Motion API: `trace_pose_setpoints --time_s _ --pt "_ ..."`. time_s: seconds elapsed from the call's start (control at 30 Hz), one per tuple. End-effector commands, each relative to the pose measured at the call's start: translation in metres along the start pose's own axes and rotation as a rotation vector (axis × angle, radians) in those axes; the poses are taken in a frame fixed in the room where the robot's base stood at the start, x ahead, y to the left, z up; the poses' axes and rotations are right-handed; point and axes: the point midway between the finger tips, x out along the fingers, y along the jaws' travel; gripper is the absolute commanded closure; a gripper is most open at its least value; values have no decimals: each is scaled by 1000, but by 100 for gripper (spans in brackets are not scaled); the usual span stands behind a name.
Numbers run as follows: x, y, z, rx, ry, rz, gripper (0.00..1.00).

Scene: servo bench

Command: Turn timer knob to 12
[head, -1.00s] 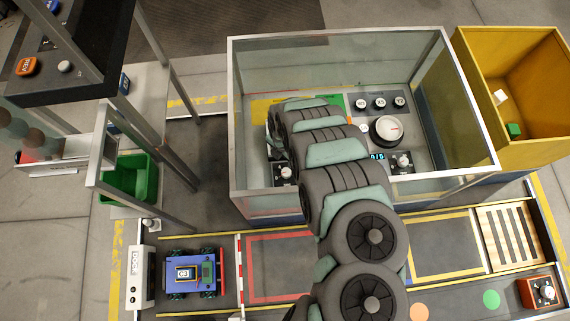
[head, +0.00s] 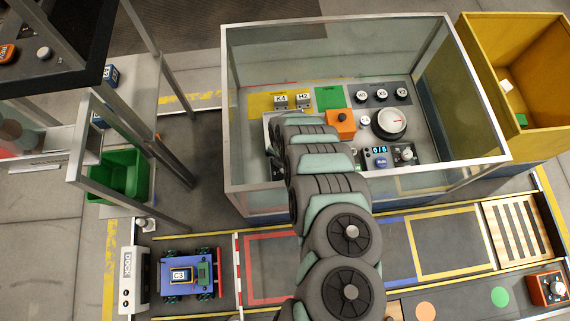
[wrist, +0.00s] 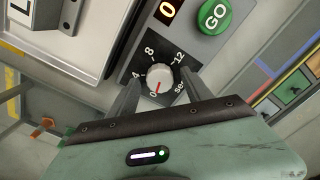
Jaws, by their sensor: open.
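The timer knob (wrist: 160,78) is a white ridged dial with a red mark pointing at 0. Its scale reads 0, 4, 8, 12 with "sec" beside it. In the wrist view my gripper (wrist: 161,82) is open, with one finger on each side of the knob. I cannot tell whether the fingers touch it. In the head view my arm hides the gripper and most of the timer panel inside the clear-walled case (head: 235,110).
A green GO button (wrist: 214,16) and a lit display reading 0 (wrist: 167,9) sit near the knob. A large white dial (head: 389,123), an orange block (head: 340,124) and blocks marked K4 (head: 280,102) and H2 (head: 303,101) are in the case. Its walls surround the panel.

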Motion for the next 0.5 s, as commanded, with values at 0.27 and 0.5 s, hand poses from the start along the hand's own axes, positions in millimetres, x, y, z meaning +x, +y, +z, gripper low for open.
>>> trace_pose_setpoints --time_s 0.27,0.5 --pt "0 0 0 0 0 0 50" --pt "0 0 0 1 0 0 70"
